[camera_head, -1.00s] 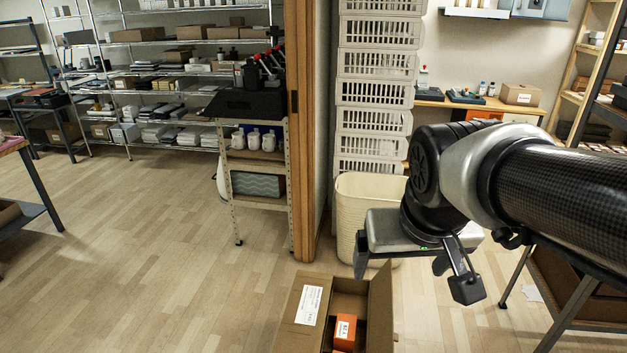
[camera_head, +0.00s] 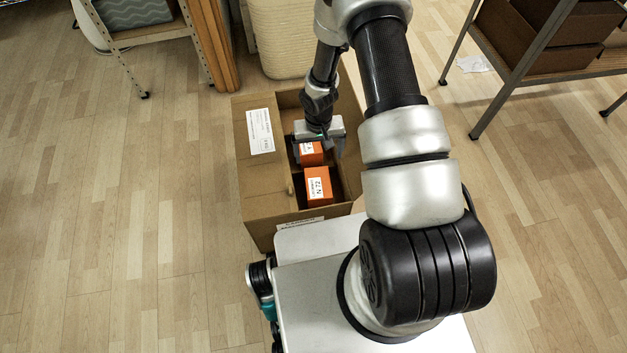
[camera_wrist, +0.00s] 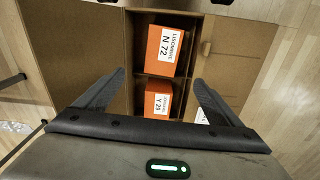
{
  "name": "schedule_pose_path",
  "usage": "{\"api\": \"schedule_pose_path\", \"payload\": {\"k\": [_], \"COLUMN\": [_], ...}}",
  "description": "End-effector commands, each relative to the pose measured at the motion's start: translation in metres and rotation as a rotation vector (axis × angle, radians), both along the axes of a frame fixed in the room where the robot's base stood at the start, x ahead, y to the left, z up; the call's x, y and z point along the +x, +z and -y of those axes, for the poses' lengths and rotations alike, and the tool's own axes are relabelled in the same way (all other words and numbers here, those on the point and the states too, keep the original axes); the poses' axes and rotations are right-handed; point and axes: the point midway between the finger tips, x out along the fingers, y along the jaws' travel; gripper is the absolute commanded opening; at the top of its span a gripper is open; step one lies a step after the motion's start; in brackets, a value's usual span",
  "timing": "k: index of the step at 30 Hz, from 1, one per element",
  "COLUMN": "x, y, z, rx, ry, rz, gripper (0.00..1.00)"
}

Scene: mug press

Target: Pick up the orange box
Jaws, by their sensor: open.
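Two orange boxes stand in separate compartments of an open cardboard carton (camera_head: 262,185). The nearer box (camera_head: 318,190) has a white label; in the wrist view this box (camera_wrist: 165,65) reads N 72. The farther box (camera_head: 310,159) is partly covered by my gripper (camera_head: 320,152); in the wrist view it (camera_wrist: 152,108) reads Y 25, its lower end hidden by the gripper body. My gripper (camera_wrist: 159,77) is open, pointing down over the carton, with its fingers on either side of the Y 25 box. I cannot tell how far down they reach.
The carton walls and dividers stand close around the boxes. A cream bin (camera_head: 283,40) is behind the carton. A shelf rack (camera_head: 135,38) is at upper left and a table (camera_head: 530,75) with cardboard trays at upper right. The floor at left is clear.

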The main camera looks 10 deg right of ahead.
Motion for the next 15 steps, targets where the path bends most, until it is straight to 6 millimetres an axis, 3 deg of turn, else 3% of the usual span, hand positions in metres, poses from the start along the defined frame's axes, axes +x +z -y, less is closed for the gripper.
{"api": "schedule_pose_path", "payload": {"k": [1,3,8,15], "x": [-0.008,-0.013,-0.018,-0.018], "y": [-0.025,-0.041,-0.063,-0.114], "z": [-0.003,-0.005,-0.008,-0.007], "rx": [0.01,0.018,0.026,0.025], "ry": [-0.004,-0.005,-0.008,-0.006], "rz": [-0.014,-0.023,-0.029,-0.03], "gripper": [0.89,0.89,0.89,0.89]}}
